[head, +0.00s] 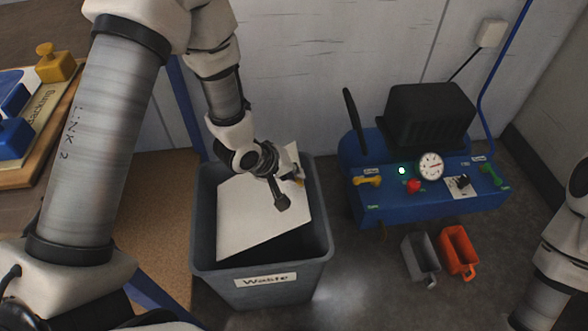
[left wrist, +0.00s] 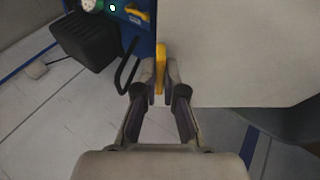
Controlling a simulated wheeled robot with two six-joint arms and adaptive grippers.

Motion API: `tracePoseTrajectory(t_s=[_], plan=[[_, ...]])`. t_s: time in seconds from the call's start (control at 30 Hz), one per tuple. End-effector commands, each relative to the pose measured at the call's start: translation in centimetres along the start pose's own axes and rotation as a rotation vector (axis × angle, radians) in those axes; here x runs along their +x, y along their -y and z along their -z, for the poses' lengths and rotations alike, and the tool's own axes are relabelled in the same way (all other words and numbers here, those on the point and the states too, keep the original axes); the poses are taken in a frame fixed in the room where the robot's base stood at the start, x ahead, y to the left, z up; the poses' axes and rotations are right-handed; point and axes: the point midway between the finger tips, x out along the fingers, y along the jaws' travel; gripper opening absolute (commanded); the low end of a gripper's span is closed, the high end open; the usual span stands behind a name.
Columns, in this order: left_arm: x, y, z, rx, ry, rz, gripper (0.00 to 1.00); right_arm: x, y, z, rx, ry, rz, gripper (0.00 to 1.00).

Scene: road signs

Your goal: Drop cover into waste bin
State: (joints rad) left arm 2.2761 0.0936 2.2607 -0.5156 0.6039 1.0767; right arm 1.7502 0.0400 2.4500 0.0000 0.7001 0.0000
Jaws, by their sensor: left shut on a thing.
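The cover (head: 250,217) is a flat, pale sheet, tilted over the mouth of the grey waste bin (head: 240,281), which is labelled "Waste". My left gripper (head: 287,190) is above the bin at the cover's upper right. In the left wrist view its fingers (left wrist: 160,88) are shut on a yellow piece (left wrist: 160,66) at the edge of the cover (left wrist: 230,60). The fingers hide part of this piece. Whether the cover touches the bin's walls is hard to tell. My right gripper is out of view; only part of that arm shows at the right.
A blue machine (head: 430,205) with a gauge stands right of the bin. A grey holder (head: 421,258) and an orange holder (head: 459,251) are on the floor before it. A wall stands behind.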

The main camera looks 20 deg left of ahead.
Motion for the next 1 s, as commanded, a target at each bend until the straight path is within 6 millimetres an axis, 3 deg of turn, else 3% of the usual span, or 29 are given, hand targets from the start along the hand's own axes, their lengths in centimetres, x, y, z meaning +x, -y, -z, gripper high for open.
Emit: tracePoseTrajectory(t_s=[0.13, 0.47, 0.5, 0.53, 0.57, 0.87, 0.9, 1.0], plan=[[1.7, 1.2, -0.5, 0.001, 0.001, 0.000, 0.00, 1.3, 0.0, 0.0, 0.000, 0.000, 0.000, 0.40], [2.0, 1.3, -0.6, 0.002, -0.001, -0.001, 0.00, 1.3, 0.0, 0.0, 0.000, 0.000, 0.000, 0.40], [2.0, 1.3, -0.6, 0.002, -0.001, -0.001, 0.23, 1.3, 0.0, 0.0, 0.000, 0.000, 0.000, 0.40], [2.0, 1.3, -0.6, 0.002, -0.001, -0.001, 0.33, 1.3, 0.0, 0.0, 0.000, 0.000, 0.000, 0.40], [2.0, 1.3, -0.6, 0.002, -0.001, -0.001, 0.38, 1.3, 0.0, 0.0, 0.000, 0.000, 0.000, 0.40], [2.0, 1.3, -0.6, 0.002, -0.001, -0.001, 0.38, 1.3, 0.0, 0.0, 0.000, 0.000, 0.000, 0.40], [2.0, 1.3, -0.6, 0.002, 0.000, -0.001, 0.52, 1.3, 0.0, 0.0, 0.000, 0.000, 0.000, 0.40], [2.0, 1.3, -0.6, 0.002, 0.000, -0.001, 0.79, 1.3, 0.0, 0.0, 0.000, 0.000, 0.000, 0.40]])
